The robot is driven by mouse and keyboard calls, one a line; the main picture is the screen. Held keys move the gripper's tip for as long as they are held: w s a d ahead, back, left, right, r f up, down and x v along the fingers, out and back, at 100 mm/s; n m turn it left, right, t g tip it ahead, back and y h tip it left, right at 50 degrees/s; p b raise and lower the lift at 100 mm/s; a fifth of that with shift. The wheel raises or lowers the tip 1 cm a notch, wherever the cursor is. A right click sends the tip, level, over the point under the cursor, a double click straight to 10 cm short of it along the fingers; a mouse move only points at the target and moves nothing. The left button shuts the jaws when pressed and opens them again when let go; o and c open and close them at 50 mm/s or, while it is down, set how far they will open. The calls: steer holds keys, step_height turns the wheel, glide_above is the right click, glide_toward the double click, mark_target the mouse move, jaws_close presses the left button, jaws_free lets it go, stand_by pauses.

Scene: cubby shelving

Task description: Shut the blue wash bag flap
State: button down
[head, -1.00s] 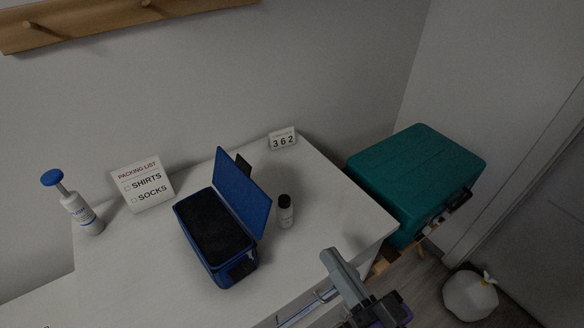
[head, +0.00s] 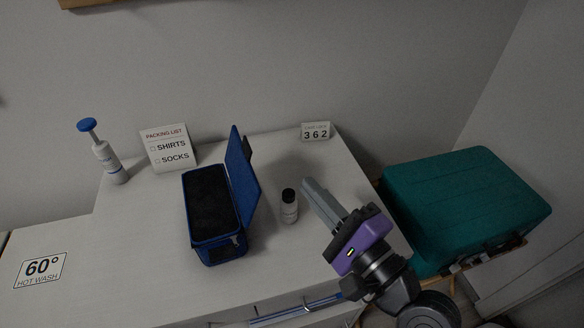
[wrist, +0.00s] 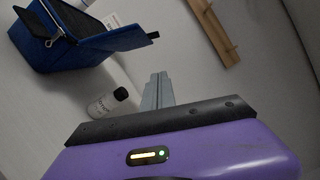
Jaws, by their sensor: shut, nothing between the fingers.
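The blue wash bag (head: 214,252) stands on the white table with its dark inside showing. Its flap (head: 240,180) is up, standing nearly upright along the bag's right side. The bag also shows in the wrist view (wrist: 70,52) at the upper left. My gripper (head: 308,184) is shut and empty, to the right of the flap and apart from it. Its closed fingers show in the wrist view (wrist: 156,84), pointing away from the camera.
A small white bottle with a black cap (head: 289,208) stands between the bag and my gripper. A packing list sign (head: 168,148), a pump bottle (head: 107,158) and a number sign (head: 315,131) stand at the back. A teal case (head: 460,205) is at the right.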

mark_target(241, 169)
steer(key=p+x, duration=0.1)
steer(key=x, duration=0.8)
steer(key=shift+w+a+r+p, duration=0.1)
steer(key=shift+p, duration=0.25)
steer(key=shift+s+a+r+p, duration=0.2)
steer(key=shift+a+p, duration=0.1)
steer(key=shift+a, duration=0.3)
steer(key=shift+s+a+r+p, duration=0.2)
steer(key=shift+a+p, duration=0.15)
steer(key=shift+a, duration=0.25)
steer(key=shift+s+a+r+p, duration=0.2)
steer(key=shift+a+p, duration=0.1)
steer(key=shift+a, duration=0.3)
